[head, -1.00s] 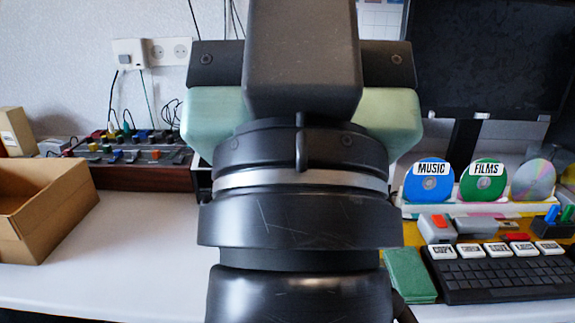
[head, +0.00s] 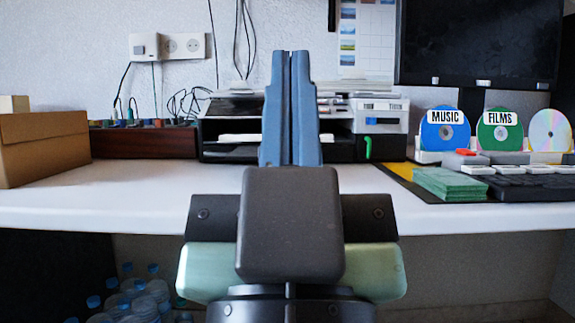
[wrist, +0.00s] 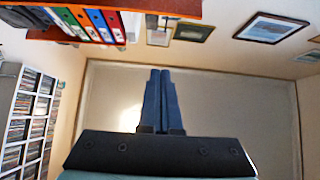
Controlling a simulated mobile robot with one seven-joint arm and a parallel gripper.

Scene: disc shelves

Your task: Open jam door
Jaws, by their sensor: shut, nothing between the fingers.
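A black and grey printer (head: 386,116) stands at the back of the white desk, in the middle of the head view. A small green tab (head: 367,147) shows on its dark front, right of my gripper. I cannot tell which panel is the jam door. My gripper (head: 290,56) points up in front of the printer, its two blue-grey fingers pressed together and empty, hiding the printer's middle. The fingers also show together in the wrist view (wrist: 161,72), where no printer is in sight.
A cardboard box (head: 45,148) stands on the left of the desk (head: 130,205). Right are green cards (head: 453,184), a keyboard (head: 530,187) and discs marked MUSIC (head: 445,128) and FILMS (head: 499,130). Bottles (head: 135,297) stand below. The desk's left middle is clear.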

